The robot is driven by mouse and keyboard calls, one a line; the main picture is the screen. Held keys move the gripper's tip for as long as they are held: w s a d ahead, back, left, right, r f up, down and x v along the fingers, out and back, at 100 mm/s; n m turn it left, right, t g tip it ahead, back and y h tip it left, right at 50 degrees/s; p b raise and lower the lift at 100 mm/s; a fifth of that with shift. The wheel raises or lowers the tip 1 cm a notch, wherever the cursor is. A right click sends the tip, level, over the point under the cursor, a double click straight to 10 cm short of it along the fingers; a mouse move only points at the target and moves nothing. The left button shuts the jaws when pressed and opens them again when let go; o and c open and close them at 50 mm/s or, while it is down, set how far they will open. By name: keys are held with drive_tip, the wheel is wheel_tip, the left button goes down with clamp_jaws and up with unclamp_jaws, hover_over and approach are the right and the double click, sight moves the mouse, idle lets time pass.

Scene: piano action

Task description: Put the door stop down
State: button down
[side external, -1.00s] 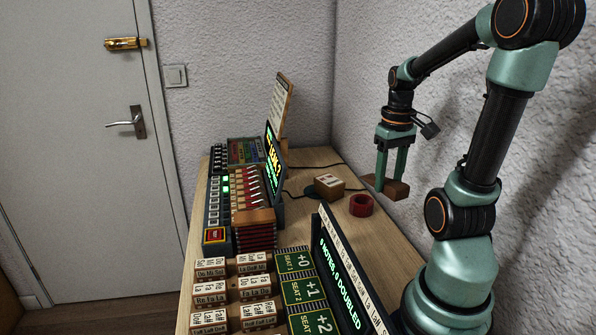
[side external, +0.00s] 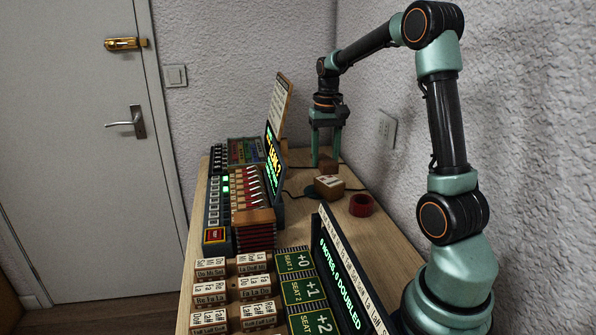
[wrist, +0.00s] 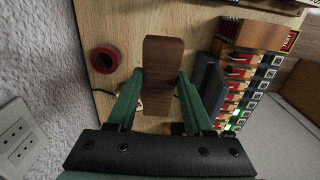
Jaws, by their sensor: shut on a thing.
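The door stop is a brown wooden block (wrist: 162,58). It is between the two green fingers of my gripper (wrist: 160,80) in the wrist view. In the side view my gripper (side external: 326,162) points down at the far part of the wooden table (side external: 395,262), with the door stop (side external: 327,167) at its fingertips.
A dark red ring (side external: 361,205) lies on the table nearer the camera; it also shows in the wrist view (wrist: 105,59). A display screen (side external: 274,160) and a row of levers (side external: 247,190) stand to the left. A wall socket (side external: 386,130) is to the right.

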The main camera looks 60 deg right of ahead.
wheel_tip(320, 180, down, 19)
idle(0.5)
drive_tip(key=shift+f, duration=0.15)
drive_tip(key=shift+c, duration=1.4)
unclamp_jaws()
wheel_tip(320, 180, up, 12)
drive_tip(key=a+r+n+t, duration=0.2)
drive_tip(key=a+r+n, duration=0.2)
drive_tip(key=a+r, duration=0.7)
drive_tip(key=s+a+n+t, duration=0.1)
drive_tip(key=s+a+n, duration=0.1)
drive_tip(key=a, duration=0.4)
drive_tip(key=s+a+r+n+t, duration=0.1)
drive_tip(key=s+a+n+t, duration=0.1)
drive_tip(key=a, duration=0.5)
drive_tip(key=shift+s+a+r+n, duration=0.3)
drive_tip(key=shift+s+n, duration=0.2)
drive_tip(key=shift+s, duration=0.75)
